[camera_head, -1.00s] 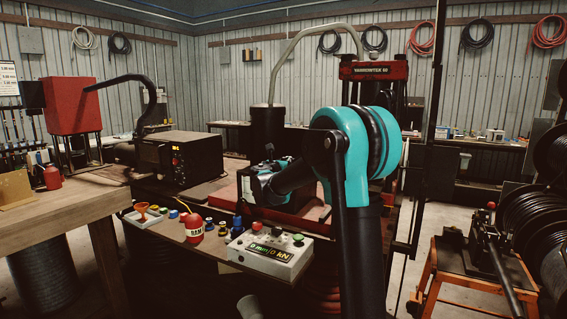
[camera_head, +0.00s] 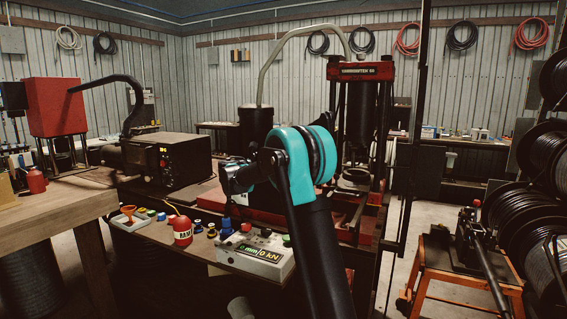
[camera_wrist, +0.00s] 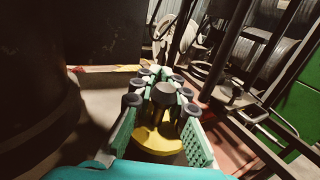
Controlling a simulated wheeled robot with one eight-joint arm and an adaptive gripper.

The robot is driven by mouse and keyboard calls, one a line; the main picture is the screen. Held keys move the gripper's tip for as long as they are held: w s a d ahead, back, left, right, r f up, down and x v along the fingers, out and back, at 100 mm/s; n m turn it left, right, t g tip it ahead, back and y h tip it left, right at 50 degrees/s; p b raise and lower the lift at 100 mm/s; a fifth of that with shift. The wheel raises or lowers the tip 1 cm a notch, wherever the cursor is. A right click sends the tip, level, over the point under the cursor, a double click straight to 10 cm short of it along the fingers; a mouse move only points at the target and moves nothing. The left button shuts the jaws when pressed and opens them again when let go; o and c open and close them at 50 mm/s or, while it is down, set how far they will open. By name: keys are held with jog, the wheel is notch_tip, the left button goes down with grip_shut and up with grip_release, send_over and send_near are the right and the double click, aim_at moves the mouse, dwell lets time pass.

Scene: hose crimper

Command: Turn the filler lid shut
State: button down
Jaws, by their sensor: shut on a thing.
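In the wrist view, my gripper (camera_wrist: 163,88) has its two teal, dark-padded fingers closed around a dark round knob (camera_wrist: 165,96). A flat yellow disc (camera_wrist: 157,142) lies just below the knob, between the fingers. The knob and disc look like the filler lid, though the fingers cover parts of them. I cannot tell whether the lid is fully seated. In the head view my arm hides most of the gripper and the lid.
A large dark cylinder (camera_wrist: 30,95) stands close at left in the wrist view. In the head view, a red press (camera_head: 360,72) stands behind my arm. A control box (camera_head: 256,254) and a red bottle (camera_head: 182,231) sit on the front ledge. An orange stand (camera_head: 460,272) is at right.

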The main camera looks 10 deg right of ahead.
jog(key=shift+r, duration=0.1)
dwell(0.3)
jog(key=c, duration=1.6)
grip_release()
jog(key=v, duration=1.2)
jog(key=shift+s, duration=0.1)
